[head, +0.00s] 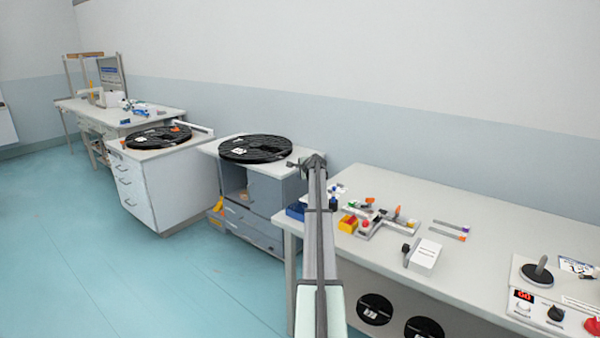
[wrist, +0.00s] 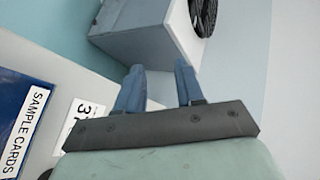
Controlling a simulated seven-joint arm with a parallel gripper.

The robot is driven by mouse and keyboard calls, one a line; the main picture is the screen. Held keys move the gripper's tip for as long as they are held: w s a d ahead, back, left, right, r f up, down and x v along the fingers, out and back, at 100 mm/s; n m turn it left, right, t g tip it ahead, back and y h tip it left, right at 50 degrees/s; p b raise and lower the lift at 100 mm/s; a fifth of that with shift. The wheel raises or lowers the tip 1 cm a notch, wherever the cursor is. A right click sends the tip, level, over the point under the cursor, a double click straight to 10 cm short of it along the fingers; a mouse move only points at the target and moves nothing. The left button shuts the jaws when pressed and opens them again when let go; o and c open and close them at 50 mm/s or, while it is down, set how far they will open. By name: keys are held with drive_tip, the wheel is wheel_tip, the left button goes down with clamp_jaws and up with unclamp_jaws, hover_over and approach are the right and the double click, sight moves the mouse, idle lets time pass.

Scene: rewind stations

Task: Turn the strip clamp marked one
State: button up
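In the head view a splicing fixture (head: 388,220) with small orange, green and red parts sits on the near bench. Its orange upright pieces (head: 397,212) may be clamp levers. They are too small for me to read any mark, so I cannot tell which is clamp one. My gripper (head: 297,163) is up at the far left end of this bench, well apart from the fixture. In the wrist view my gripper (wrist: 158,68) has its two blue-grey fingers spread apart with nothing between them. The fixture is not in the wrist view.
A blue SAMPLE CARDS box (wrist: 30,125) and a card marked 3 (wrist: 84,116) lie near my gripper. Black reels (head: 255,148) (head: 158,138) lie on two cabinets. A yellow-red box (head: 348,223), white box (head: 425,256) and control panel (head: 545,305) share the bench.

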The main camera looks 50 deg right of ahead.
drive_tip(key=s+d+r+h, duration=0.1)
drive_tip(key=s+d+r, duration=0.5)
drive_tip(key=d+r, duration=0.1)
drive_tip(key=m+g+y, duration=0.4)
drive_tip(key=g, duration=1)
hover_over(368, 202)
drive_tip(key=w+a, duration=0.3)
drive_tip(key=w, duration=0.1)
wheel_tip(368, 202, down, 2)
drive_tip(key=x, duration=1.3)
drive_tip(key=shift+d+f, duration=0.15)
drive_tip(key=shift+c, duration=0.2)
clamp_jaws()
